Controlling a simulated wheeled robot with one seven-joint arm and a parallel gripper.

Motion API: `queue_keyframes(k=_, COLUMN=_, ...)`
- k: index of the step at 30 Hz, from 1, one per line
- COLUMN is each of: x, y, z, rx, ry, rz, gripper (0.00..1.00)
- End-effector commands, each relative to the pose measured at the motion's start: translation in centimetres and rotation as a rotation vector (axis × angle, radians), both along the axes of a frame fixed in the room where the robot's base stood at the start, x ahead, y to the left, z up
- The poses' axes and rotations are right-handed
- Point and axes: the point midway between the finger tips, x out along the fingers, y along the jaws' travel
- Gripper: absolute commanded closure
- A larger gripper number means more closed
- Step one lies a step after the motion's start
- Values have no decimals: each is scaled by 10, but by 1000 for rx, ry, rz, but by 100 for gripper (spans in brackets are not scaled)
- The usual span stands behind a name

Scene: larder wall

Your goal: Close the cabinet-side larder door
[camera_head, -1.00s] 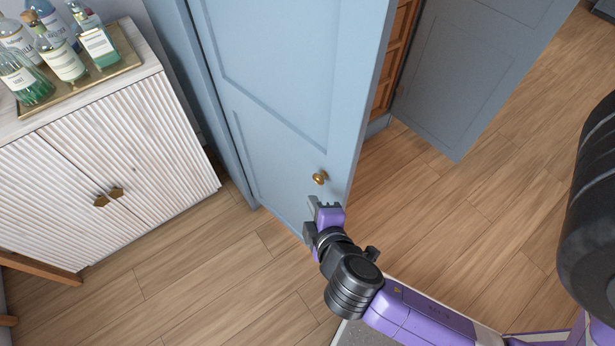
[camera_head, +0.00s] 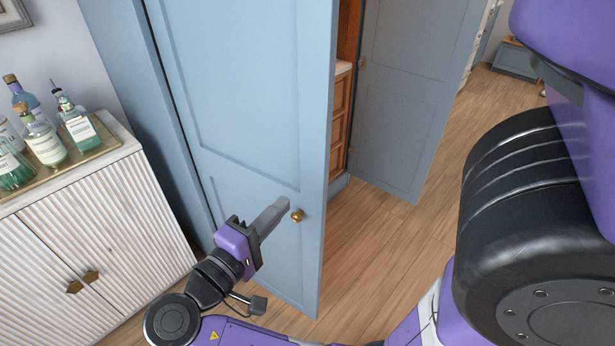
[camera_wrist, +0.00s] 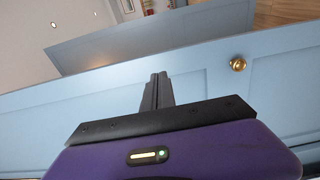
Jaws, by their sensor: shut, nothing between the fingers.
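The cabinet-side larder door (camera_head: 255,100) is the light blue panelled door nearest the white cabinet, and it stands open. Its round brass knob (camera_head: 297,215) is near its free edge; the knob also shows in the wrist view (camera_wrist: 238,64), right of my fingers. My gripper (camera_head: 281,204) is shut and empty, in front of the door's face just left of the knob. In the wrist view the closed fingers (camera_wrist: 159,80) point at the blue door (camera_wrist: 200,75). I cannot tell whether the fingertips touch the door.
The other larder door (camera_head: 405,100) also stands open at the right. Wooden drawers (camera_head: 340,110) show between the doors. A white ribbed cabinet (camera_head: 110,240) with bottles on a gold tray (camera_head: 110,147) stands at the left. Wooden floor (camera_head: 365,240) is clear between the doors.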

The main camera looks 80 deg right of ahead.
Motion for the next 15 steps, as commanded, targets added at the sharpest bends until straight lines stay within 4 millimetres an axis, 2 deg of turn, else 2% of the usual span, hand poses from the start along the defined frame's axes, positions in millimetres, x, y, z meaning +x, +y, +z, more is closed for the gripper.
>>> queue_keyframes(k=9, x=-25, y=-59, z=2, rx=0, ry=2, rz=-4, gripper=100)
queue_keyframes(k=15, x=-36, y=-89, z=1, rx=0, ry=1, rz=-1, gripper=100)
